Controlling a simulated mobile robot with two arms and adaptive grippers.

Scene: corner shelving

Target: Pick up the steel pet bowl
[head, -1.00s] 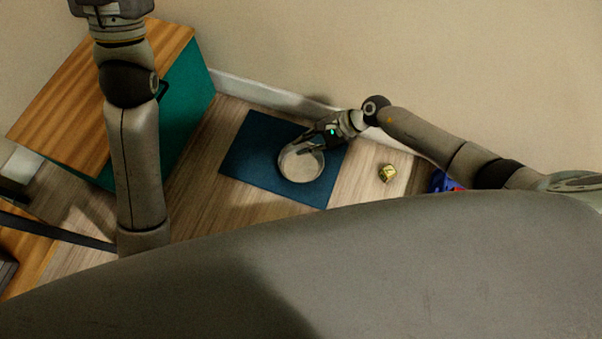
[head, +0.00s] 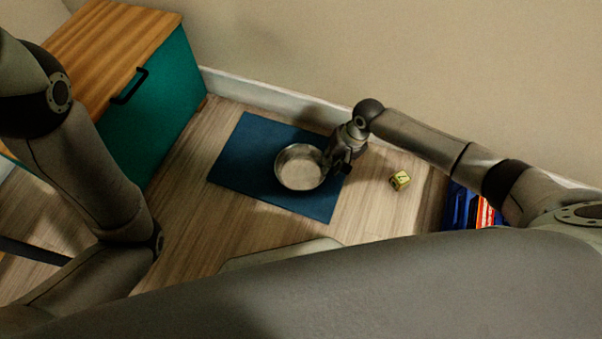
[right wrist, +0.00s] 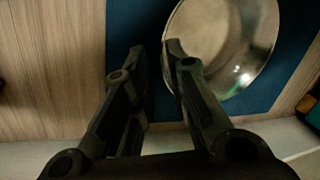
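The steel pet bowl (head: 299,168) sits upright on a dark blue mat (head: 240,160) on the floor. My right gripper (head: 335,165) is low at the bowl's right rim in the head view. In the right wrist view, the two fingers of the right gripper (right wrist: 156,48) stand apart, with the rim of the bowl (right wrist: 228,40) at the right fingertip. Whether the finger touches the rim is unclear. My left gripper is out of view; only its arm shows at the left.
A teal cabinet (head: 158,110) with a wooden top and dark handle stands at the left. A blue and red item (head: 465,207) is at the right. The wall and baseboard (head: 265,98) run behind the mat.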

